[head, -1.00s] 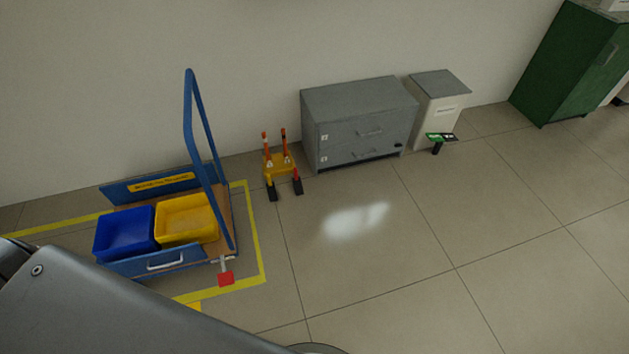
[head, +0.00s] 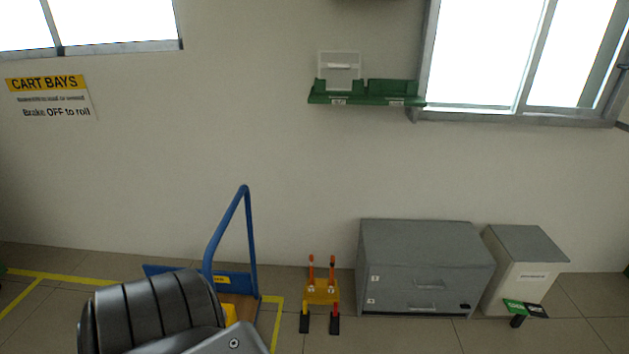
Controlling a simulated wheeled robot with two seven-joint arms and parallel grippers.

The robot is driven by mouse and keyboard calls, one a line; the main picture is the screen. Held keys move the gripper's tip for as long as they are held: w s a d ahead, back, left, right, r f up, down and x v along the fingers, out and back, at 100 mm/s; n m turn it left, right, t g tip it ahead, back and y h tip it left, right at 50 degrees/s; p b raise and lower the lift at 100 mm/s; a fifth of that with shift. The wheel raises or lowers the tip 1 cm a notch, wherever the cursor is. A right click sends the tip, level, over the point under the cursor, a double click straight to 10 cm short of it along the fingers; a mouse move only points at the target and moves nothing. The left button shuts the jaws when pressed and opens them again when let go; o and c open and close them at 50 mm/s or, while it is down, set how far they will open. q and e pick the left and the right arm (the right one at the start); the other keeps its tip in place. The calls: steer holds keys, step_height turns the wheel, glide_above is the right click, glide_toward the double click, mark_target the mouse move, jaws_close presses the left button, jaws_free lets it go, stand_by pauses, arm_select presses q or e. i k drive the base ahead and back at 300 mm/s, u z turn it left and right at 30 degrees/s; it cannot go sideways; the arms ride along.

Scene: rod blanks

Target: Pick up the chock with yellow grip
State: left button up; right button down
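In the head view a small yellow stand (head: 321,291) with two orange-topped posts is on the floor by the wall. Two black chock-like blocks are at its front. The left block (head: 304,323) has a yellowish upright part above it, though I cannot tell whether this is its grip or part of the stand. The right block (head: 335,325) has a red upright part above it. Both are small in the picture. A grey link of my arm covers the lower left. Neither of my grippers is in view.
A blue-handled cart (head: 250,240) stands left of the stand, partly hidden by my arm. A grey drawer cabinet (head: 425,270) and a pale bin (head: 523,265) stand to the right. A green wall shelf (head: 365,93) hangs above. Some tiled floor shows in front.

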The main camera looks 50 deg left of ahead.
mark_target(305, 314)
steer(key=u, duration=0.45)
steer(key=i, duration=0.6)
steer(key=u, duration=0.55)
